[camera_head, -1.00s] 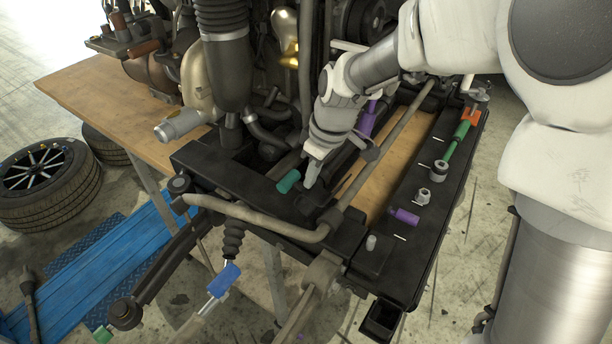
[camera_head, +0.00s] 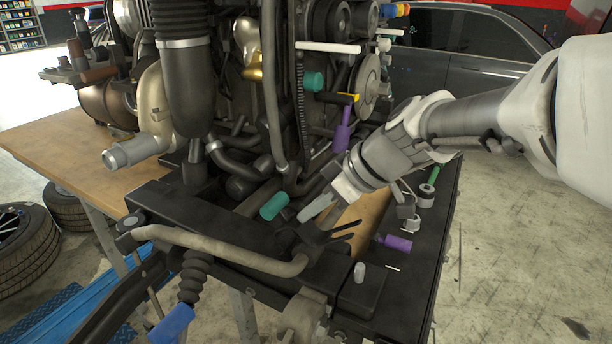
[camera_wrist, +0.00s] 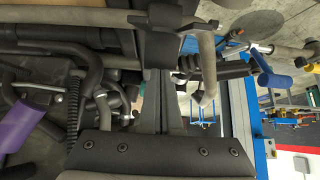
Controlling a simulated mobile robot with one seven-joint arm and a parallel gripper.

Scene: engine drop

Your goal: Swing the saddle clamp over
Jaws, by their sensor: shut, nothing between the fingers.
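What appears to be the saddle clamp is a dark bracket (camera_head: 322,236) by the bend of the grey-brown bar (camera_head: 220,243) at the engine's front frame. In the wrist view a dark clamp-like piece (camera_wrist: 162,20) lies across the bar (camera_wrist: 70,16), just beyond my fingertips. My gripper (camera_head: 304,216) points down and left, close above that bracket, with its fingers together and empty. The fingers also show in the wrist view (camera_wrist: 160,75). I cannot tell whether they touch the bracket. My wrist hides part of the bar behind it.
A teal cylinder (camera_head: 273,206) sits just left of my fingertips. A purple cylinder (camera_head: 398,243) and small fittings (camera_head: 410,217) lie on the black frame rail at right. The engine (camera_head: 240,110) rises behind. A wooden table (camera_head: 70,135) is at left, and open floor (camera_head: 510,260) lies right.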

